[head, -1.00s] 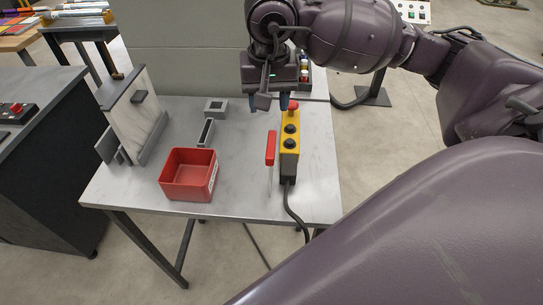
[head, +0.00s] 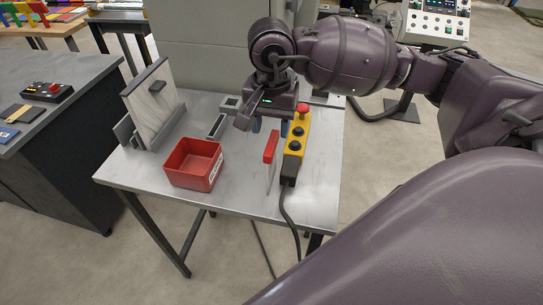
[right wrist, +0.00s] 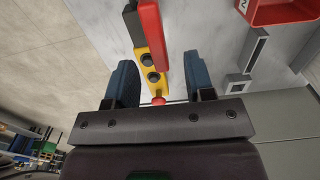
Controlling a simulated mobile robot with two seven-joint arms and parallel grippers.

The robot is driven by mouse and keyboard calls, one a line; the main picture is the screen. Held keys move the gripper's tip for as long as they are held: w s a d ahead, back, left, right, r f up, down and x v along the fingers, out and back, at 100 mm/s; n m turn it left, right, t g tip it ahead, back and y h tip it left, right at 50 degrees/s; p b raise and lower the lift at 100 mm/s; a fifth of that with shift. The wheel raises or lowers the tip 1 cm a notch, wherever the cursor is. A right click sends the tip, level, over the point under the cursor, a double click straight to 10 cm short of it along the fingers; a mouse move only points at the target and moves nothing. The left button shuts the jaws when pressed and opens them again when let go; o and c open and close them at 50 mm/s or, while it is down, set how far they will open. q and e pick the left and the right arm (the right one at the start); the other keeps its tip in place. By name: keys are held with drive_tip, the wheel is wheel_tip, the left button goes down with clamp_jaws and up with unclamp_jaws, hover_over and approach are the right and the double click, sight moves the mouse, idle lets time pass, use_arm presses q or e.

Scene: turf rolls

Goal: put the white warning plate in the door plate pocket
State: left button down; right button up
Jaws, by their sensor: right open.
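A thin upright plate with a red top edge (head: 271,147) stands on the table, its pale lower part seen nearly edge-on; I take it for the warning plate. The right gripper (head: 264,125) is open and empty, behind and above the plate. In the right wrist view, the red edge (right wrist: 152,28) lies ahead of the open right gripper (right wrist: 160,75), toward the gap between its blue fingers. A pale door panel (head: 150,105) with a dark handle stands at the table's left. A grey pocket-like piece (head: 125,131) is at its left side. My left gripper is out of view.
A yellow control box (head: 296,146) with a red button stands close right of the plate, its cable trailing down. A red bin (head: 193,178) sits between plate and door. Grey holders (head: 216,127) lie behind it. The front of the table (head: 240,200) is clear.

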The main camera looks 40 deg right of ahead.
sight(271, 142)
drive_tip(key=shift+f, duration=0.8)
drive_tip(key=f, duration=0.4)
drive_tip(key=shift+s+a+f, duration=0.15)
drive_tip(key=shift+s+a, duration=0.05)
drive_tip(key=shift+s, duration=0.15)
drive_tip(key=shift+f, duration=0.5)
clamp_jaws()
drive_tip(key=shift+r, duration=0.15)
wheel_tip(271, 142, up, 20)
drive_tip(key=shift+p, duration=0.45)
